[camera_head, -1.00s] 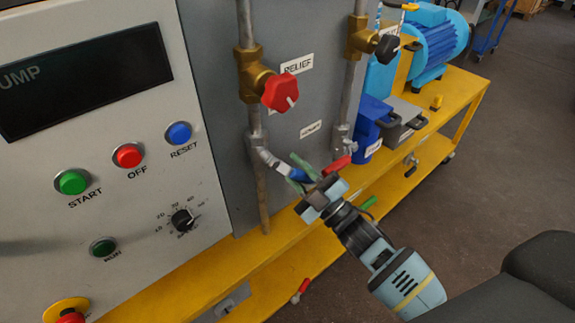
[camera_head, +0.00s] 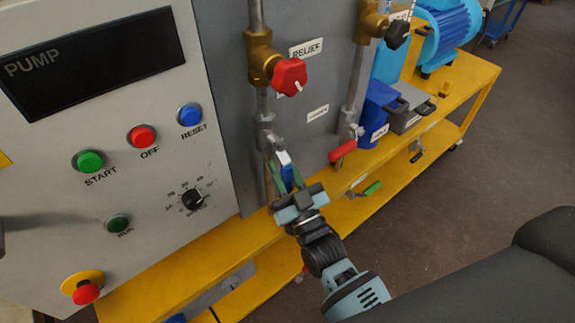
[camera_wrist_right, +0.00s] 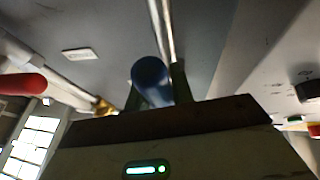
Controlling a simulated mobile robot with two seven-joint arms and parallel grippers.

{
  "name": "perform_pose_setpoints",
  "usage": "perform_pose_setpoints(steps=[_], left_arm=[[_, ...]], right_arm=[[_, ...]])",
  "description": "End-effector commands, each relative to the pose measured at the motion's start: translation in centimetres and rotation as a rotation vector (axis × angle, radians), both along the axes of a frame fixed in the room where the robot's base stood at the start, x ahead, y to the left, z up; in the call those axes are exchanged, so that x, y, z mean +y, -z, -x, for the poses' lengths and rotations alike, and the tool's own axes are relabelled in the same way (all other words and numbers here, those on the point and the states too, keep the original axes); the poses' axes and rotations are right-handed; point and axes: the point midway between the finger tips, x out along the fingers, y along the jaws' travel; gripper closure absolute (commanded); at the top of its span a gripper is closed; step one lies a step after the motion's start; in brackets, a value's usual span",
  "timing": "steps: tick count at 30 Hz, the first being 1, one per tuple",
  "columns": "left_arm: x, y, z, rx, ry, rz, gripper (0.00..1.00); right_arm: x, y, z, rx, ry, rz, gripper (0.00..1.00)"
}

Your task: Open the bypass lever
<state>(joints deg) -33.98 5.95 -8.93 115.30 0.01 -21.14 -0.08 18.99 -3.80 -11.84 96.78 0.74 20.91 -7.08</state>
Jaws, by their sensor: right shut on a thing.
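A lever with a blue handle (camera_head: 286,172) sits on the left pipe below the red relief knob. It points down and slightly right, close to the line of the pipe. My right gripper (camera_head: 284,182) is shut on the blue handle, one greenish finger on each side. In the right wrist view the round end of the blue handle (camera_wrist_right: 150,76) shows between the fingers (camera_wrist_right: 156,92). The small label (camera_head: 318,113) beside the lever is too blurred to read. My left gripper is out of view.
A red lever (camera_head: 343,151) hangs on the right pipe, close to the right of my gripper. The red relief knob (camera_head: 289,76) is above. The pump panel (camera_head: 125,110) stands left. A yellow frame (camera_head: 225,255) runs below, with a green lever (camera_head: 371,188). Open floor lies right.

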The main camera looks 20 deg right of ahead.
Motion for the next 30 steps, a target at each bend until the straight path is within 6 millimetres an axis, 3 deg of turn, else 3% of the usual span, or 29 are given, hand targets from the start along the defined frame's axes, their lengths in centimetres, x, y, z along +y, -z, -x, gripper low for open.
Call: perform_pose_setpoints(steps=[17, 18, 22, 30], left_arm=[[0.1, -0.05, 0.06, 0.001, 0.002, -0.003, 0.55], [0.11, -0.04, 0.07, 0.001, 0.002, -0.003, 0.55], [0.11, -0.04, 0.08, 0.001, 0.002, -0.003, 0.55], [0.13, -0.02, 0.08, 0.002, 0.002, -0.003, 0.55]], right_arm=[[0.34, 0.12, 0.1, 0.016, -0.002, -0.035, 1.0], [0.35, 0.12, 0.1, 0.016, -0.003, -0.035, 0.74], [0.33, 0.09, 0.1, 0.014, -0.002, -0.033, 0.57], [0.27, 0.05, 0.1, 0.013, 0.0, -0.032, 0.55]])
